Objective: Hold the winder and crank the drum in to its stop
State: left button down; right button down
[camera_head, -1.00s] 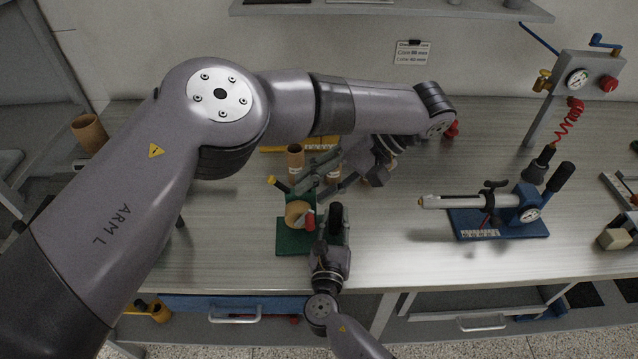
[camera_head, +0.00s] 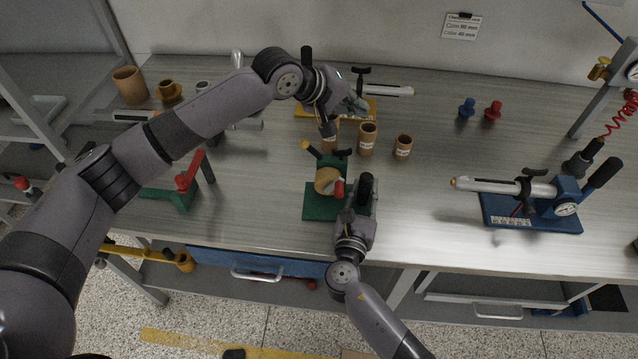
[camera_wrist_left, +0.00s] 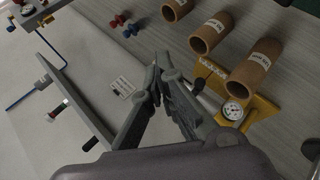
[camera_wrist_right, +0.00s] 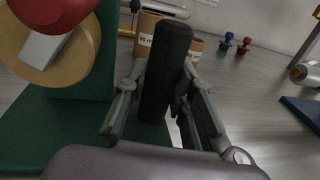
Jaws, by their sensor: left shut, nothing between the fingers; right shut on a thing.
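The winder has a green base (camera_head: 318,206) and a tan drum (camera_head: 328,180) with a red crank knob (camera_head: 339,188) in front. Its black upright handle (camera_head: 365,186) stands at the right side of the base. My right gripper (camera_head: 357,212) is shut on this handle. In the right wrist view the handle (camera_wrist_right: 170,62) stands between the fingers, with the drum (camera_wrist_right: 60,55) and red knob large at the left. My left gripper (camera_head: 343,106) is behind the winder, near a yellow-based gauge device, shut and empty. Its fingertips (camera_wrist_left: 160,70) meet in the left wrist view.
Tan tubes (camera_head: 367,138) stand behind the winder, near the yellow-based device (camera_head: 306,110). A blue-based gauge device (camera_head: 530,215) is at the right. A green stand with a red lever (camera_head: 190,185) is at the left. The table between winder and blue device is clear.

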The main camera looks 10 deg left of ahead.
pick_arm(q)
jog(key=a+r+n+t+h, duration=0.1)
jog(key=a+r, duration=0.1)
jog(key=a, duration=0.1)
jog(key=t+h, duration=0.2)
send_over(340, 179)
jog(key=w+a, duration=0.4)
jog(key=f, duration=0.4)
jog(key=shift+s+d+n, duration=0.15)
jog(key=shift+d+n, duration=0.05)
jog(key=shift+n, duration=0.1)
jog(key=s+a+f+t+y, duration=0.1)
jog(key=s+a, duration=0.4)
jog(key=s, duration=0.2)
jog(key=s+a+f+t, duration=0.1)
jog(key=s+a, duration=0.4)
jog(key=s, duration=0.3)
jog(key=s+d+f+x, duration=0.1)
jog(key=x, duration=1.1)
jog(key=shift+d, duration=0.5)
jog(key=shift+d+r+m+g+y, duration=0.15)
jog(key=shift+d+m+g+y, duration=0.5)
jog(key=shift+y, duration=0.55)
jog(key=shift+w+d, duration=0.1)
jog(key=shift+d, duration=0.55)
